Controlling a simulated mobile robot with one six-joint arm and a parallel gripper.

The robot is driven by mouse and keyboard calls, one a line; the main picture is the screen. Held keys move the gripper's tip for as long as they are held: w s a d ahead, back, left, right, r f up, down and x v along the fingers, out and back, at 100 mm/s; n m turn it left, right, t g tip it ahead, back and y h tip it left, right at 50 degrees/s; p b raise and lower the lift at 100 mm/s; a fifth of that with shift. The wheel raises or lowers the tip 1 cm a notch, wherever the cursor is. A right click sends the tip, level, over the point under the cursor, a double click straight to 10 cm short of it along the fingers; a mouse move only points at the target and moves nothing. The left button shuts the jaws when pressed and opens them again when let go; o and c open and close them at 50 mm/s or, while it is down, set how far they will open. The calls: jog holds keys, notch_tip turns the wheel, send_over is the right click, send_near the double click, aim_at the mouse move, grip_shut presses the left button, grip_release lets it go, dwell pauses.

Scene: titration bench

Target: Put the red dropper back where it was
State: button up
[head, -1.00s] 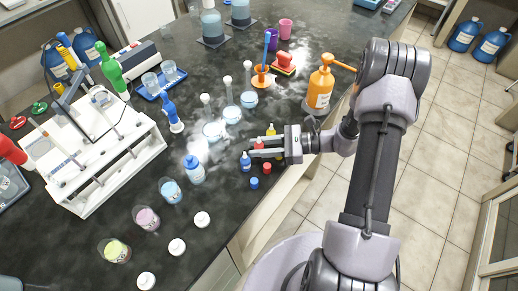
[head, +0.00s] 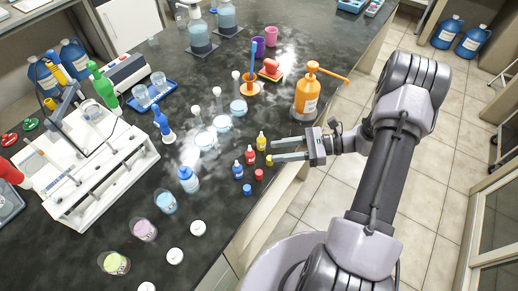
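The red dropper (head: 250,156) is a small bottle standing upright on the dark bench. It is in a row between the blue dropper (head: 237,170) and the yellow dropper (head: 261,141). My gripper (head: 272,151) is to the right of the row, with its two fingers parallel, a gap between them and nothing held. Its fingertips point left toward the red and yellow droppers and look clear of the red one. Beside the row lie a red cap (head: 259,174), a blue cap (head: 246,189) and a yellow cap (head: 269,160), the last close to the fingertips.
An orange pump bottle (head: 306,96) stands just behind my gripper near the bench edge. A white rack (head: 90,180) is farther left.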

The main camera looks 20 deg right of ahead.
jog(key=shift+v, duration=1.15)
jog(key=s+a+r+n+g+h, duration=0.2)
jog(key=a+r+n+g+h, duration=0.1)
jog(key=a+r+n, duration=0.3)
jog(key=s+a+r+n+g+h, duration=0.2)
jog(key=a+r+n+h, duration=0.15)
jog(key=r, duration=0.45)
jog(key=s+a+r+n+t+h, duration=0.5)
jog(key=s+r+n, duration=0.3)
jog(key=s, duration=0.3)
jog(key=shift+r+t+h+b, duration=0.4)
jog(key=shift+r+h, duration=0.1)
jog(key=shift+h, duration=0.15)
jog(key=shift+s+a, duration=0.1)
jog(key=shift+s, duration=0.05)
